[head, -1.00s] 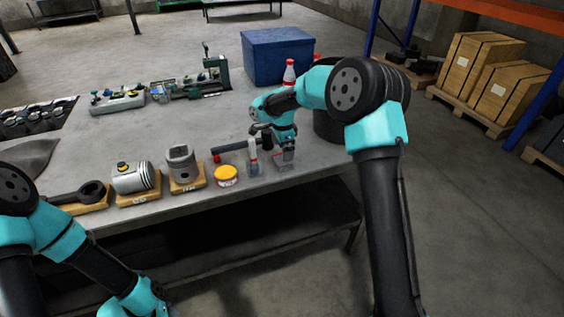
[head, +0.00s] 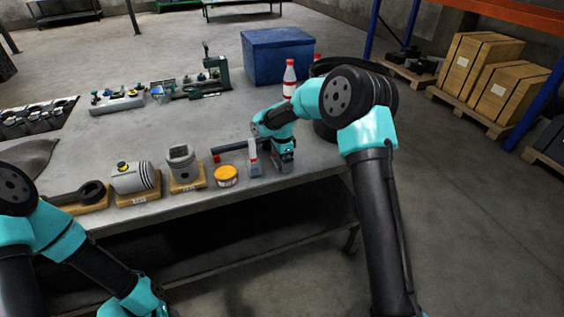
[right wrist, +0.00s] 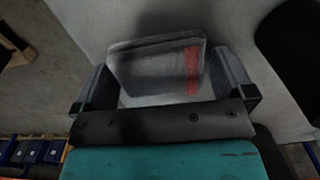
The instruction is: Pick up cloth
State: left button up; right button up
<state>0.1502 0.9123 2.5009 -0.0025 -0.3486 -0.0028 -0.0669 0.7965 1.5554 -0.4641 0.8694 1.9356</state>
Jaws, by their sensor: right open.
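A folded pale grey cloth with a red stripe (right wrist: 155,72) lies on the table between my right gripper's two fingers in the right wrist view. In the head view it is hard to make out behind the fingers and wrist. My right gripper (head: 269,168) is open, low over the table near its front edge, with a finger on either side of the cloth. My left arm is at the lower left of the head view, and its gripper is out of the picture.
Left of the right gripper are a yellow-lidded tin (head: 226,175), a hammer (head: 232,147) and a piston on a wooden block (head: 183,162). The table's middle is clear.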

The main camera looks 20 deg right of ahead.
jog(key=c, duration=0.6)
jog(key=shift+c, duration=0.2)
notch_tip(320, 180, up, 10)
dwell(0.4)
jog(key=o, duration=0.3)
jog(key=shift+c, duration=1)
